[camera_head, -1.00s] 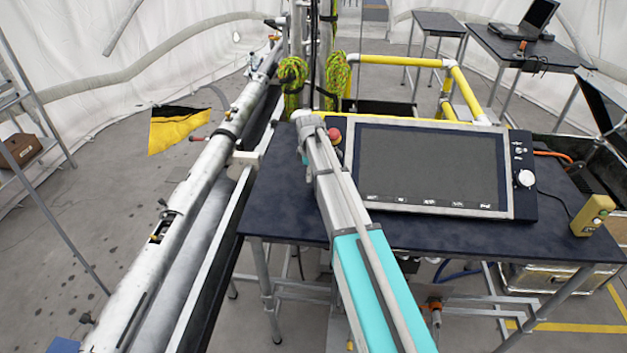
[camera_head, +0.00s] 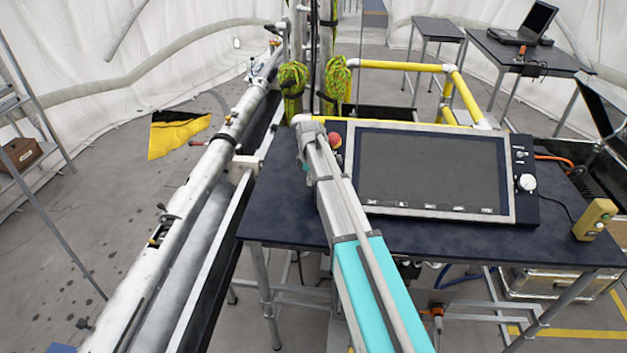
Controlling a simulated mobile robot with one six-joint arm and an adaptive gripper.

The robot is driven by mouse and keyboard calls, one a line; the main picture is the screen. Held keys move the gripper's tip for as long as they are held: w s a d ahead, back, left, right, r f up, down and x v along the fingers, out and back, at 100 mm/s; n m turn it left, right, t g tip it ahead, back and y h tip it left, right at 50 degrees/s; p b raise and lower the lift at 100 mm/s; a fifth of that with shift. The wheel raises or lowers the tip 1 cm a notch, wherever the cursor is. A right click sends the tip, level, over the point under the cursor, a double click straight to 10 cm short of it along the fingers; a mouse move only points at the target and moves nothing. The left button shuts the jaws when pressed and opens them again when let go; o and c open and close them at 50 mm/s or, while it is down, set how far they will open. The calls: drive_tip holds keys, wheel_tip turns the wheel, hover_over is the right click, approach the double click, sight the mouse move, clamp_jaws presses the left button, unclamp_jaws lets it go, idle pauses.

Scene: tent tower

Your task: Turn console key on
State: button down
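The console (camera_head: 430,170) is a dark panel with a large blank screen in a light frame, lying on a dark blue table (camera_head: 285,205). Its right strip has small switches (camera_head: 519,154) and a round white knob (camera_head: 526,183). A red button (camera_head: 335,140) sits at its upper left. I cannot make out which control is the key. My grey and teal arm reaches from the bottom up to the console's left side, its far end beside the red button. It hides part of the console's left edge. No gripper fingers can be made out, so their state is unclear.
A yellow control box (camera_head: 595,219) stands at the table's right edge. Yellow rails (camera_head: 400,65) and yellow-green rope bundles (camera_head: 293,80) are behind the console. A long metal tube (camera_head: 190,190) runs along the table's left. A laptop (camera_head: 530,25) is on a back table.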

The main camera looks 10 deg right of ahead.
drive_tip(key=shift+s+d, duration=0.2)
drive_tip(key=shift+d, duration=0.3)
drive_tip(key=shift+a, duration=0.6)
